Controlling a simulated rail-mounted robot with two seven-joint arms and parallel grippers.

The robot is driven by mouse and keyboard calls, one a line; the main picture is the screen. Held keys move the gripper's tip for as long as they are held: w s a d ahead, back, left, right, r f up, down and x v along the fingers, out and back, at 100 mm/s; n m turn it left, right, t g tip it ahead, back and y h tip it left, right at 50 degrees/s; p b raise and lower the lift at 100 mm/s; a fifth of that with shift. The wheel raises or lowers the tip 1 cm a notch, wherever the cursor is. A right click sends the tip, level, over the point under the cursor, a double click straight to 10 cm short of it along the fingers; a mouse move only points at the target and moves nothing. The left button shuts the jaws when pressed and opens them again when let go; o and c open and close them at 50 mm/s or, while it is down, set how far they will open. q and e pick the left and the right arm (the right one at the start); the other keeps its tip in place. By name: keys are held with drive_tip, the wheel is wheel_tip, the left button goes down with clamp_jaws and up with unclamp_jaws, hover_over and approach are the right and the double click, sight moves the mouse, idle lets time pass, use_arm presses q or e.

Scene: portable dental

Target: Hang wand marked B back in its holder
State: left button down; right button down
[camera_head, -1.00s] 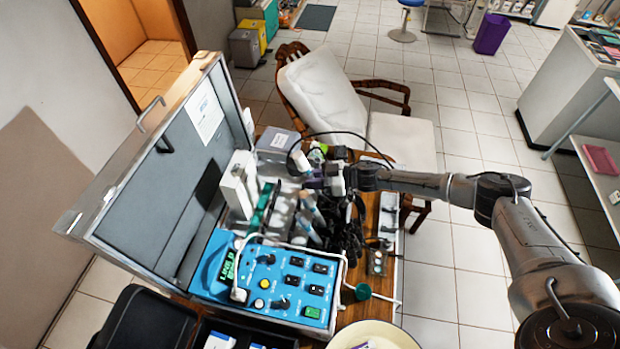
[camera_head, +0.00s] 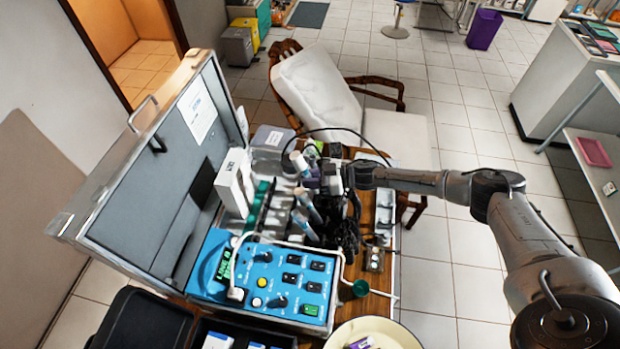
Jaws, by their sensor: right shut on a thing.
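My right gripper (camera_head: 330,178) reaches in from the right above the open case. It is shut on a wand (camera_head: 298,161), whose pale cylindrical end shows tilted to the left of the fingers. Its letter cannot be read, and the fingers hide part of it. The holder (camera_head: 276,207) is a grey rack inside the case, below and left of the gripper. Other pale wands (camera_head: 307,204) stand tilted in or beside the rack. Whether the held wand touches the rack cannot be told. My left gripper is not in view.
The blue control panel (camera_head: 262,285) lies in front of the rack. The raised case lid (camera_head: 150,190) stands at left. A white box (camera_head: 233,182) and a grey box (camera_head: 272,138) crowd the rack. Dark coiled hoses (camera_head: 347,228) hang right of it. A cream bowl (camera_head: 400,337) is in front.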

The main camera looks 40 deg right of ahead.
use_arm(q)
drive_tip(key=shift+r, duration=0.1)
use_arm(e)
drive_tip(key=shift+f, duration=0.1)
drive_tip(key=shift+f, duration=0.2)
idle(0.3)
